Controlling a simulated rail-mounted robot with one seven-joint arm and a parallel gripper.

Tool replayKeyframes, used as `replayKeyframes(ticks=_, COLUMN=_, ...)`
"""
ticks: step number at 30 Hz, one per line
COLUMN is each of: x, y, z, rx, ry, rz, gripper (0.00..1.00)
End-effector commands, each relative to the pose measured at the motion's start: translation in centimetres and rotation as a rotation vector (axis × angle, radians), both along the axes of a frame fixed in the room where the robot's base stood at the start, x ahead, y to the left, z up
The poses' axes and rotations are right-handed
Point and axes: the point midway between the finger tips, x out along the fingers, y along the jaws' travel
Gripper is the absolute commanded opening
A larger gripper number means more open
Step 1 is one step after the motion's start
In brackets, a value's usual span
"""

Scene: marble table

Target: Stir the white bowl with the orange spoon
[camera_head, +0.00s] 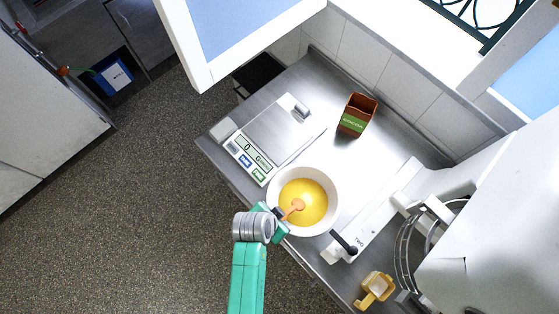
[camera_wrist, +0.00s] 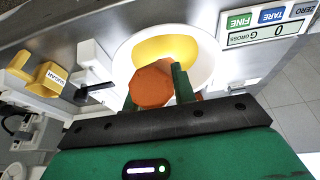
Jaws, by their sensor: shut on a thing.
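The white bowl (camera_head: 333,187) stands on the metal table and holds a yellow liquid (camera_head: 308,205). The orange spoon (camera_head: 292,208) reaches over the near-left rim of the bowl, with its front end at the yellow contents. My gripper (camera_head: 279,218) is at the bowl's near-left side, shut on the spoon. In the wrist view the spoon's orange end (camera_wrist: 152,84) shows between the two green fingers (camera_wrist: 156,88), and the bowl (camera_wrist: 207,65) lies just beyond. How deep the spoon sits in the liquid is hard to tell.
A digital scale (camera_head: 270,140) stands behind and left of the bowl. A brown box with a green label (camera_head: 355,115) stands farther back. A white slicer (camera_head: 385,205) with a black-handled lever (camera_head: 344,243) is close on the right.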

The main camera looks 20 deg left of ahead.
Motion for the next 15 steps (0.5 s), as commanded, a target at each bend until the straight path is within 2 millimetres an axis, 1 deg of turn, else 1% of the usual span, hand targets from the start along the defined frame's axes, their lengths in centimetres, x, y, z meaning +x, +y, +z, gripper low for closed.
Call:
replayKeyframes(ticks=1, x=-0.2, y=0.1, z=1.0, rx=0.001, ry=0.000, rz=0.001, gripper=0.00)
replayKeyframes(ticks=9, x=-1.1, y=0.6, z=3.3, rx=0.001, ry=0.000, rz=0.000, gripper=0.00)
replayKeyframes(ticks=15, x=-1.7, y=0.9, z=4.7, rx=0.000, ry=-0.001, rz=0.000, gripper=0.00)
